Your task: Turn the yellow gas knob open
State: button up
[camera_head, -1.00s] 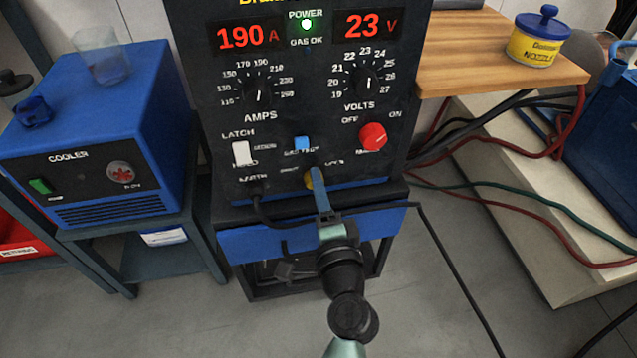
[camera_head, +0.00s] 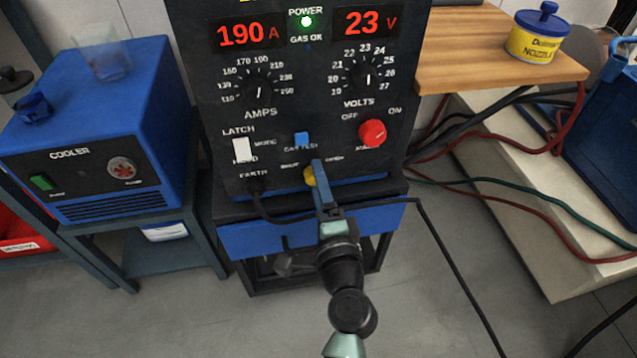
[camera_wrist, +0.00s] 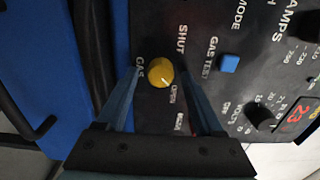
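The yellow gas knob (camera_head: 309,176) is low on the front of the dark welding machine (camera_head: 215,110), partly hidden behind my gripper in the head view. In the wrist view the round yellow knob (camera_wrist: 160,72) lies between my two fingertips, by the labels SHUT, OPEN and GAS. My gripper (camera_head: 317,168) is open, with a gap on each side of the knob in the wrist view. I cannot tell how far the fingertips reach past the knob's face.
A blue GAS TEST button (camera_head: 301,138) and a red knob (camera_head: 372,133) are near the yellow knob. A black cable (camera_head: 262,207) hangs at the lower left. A blue cooler (camera_head: 115,130) stands left, and a wooden shelf (camera_head: 480,70) with a nozzle tub (camera_head: 538,35) is at right.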

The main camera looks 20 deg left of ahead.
jog(key=p+v, duration=0.1)
jog(key=v, duration=1.2)
dwell(0.4)
jog(key=w+d+r+n+t+h+p, duration=0.1)
jog(key=w+r+n+t+p, duration=0.25)
jog(key=r, duration=1.25)
jog(key=w+d+r+n+t+h, duration=0.15)
jog(key=w+r+n, duration=0.45)
jog(key=r, duration=1.1)
jog(key=s+d+r+n+t+h+p, duration=0.1)
jog(key=s+d+r+t+h, duration=0.2)
jog(key=r, duration=0.5)
jog(key=s+d+r+t+h+p, duration=0.1)
jog(key=s+r+t+h, duration=0.1)
jog(key=s+r, duration=0.5)
jog(key=s+d+r+n+t+h+p, duration=0.1)
jog(key=s+d+r+t+h, duration=0.15)
jog(key=r, duration=0.75)
notch_tip(320, 180, up, 36)
jog(key=w+p, duration=0.1)
jog(key=p, duration=3.6)
jog(key=shift+w, duration=0.15)
jog(key=shift+a, duration=0.1)
